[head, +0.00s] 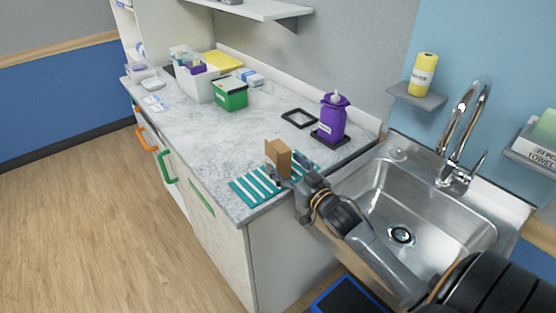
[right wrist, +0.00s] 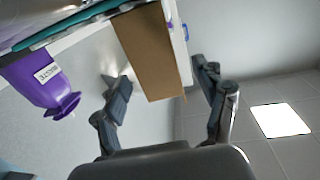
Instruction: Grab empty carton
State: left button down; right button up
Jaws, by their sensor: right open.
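The carton (head: 278,158) is a small brown cardboard box standing upright on a teal and white striped mat (head: 248,190) near the counter's front edge. In the right wrist view the carton (right wrist: 152,50) appears as a plain brown face between my fingers. My right gripper (head: 290,174) is low at the carton's near side. It also shows in the right wrist view (right wrist: 160,88), open, one finger to each side of the carton with gaps visible. My left gripper is in neither view.
A purple bottle (head: 332,118) stands on a dark tray behind the carton. A black square frame (head: 299,118), a green box (head: 231,94) and a white bin (head: 197,84) are farther back. The steel sink (head: 380,205) lies to the right. The counter's middle is clear.

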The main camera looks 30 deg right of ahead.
aim_at(285, 161)
jog(key=w, duration=0.2)
jog(key=w+p, duration=0.1)
jog(key=w, duration=0.1)
jog(key=shift+d+r, duration=0.15)
jog(key=shift+w, duration=0.35)
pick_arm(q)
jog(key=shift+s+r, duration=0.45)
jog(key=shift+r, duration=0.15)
pick_arm(e)
jog(key=c, duration=1)
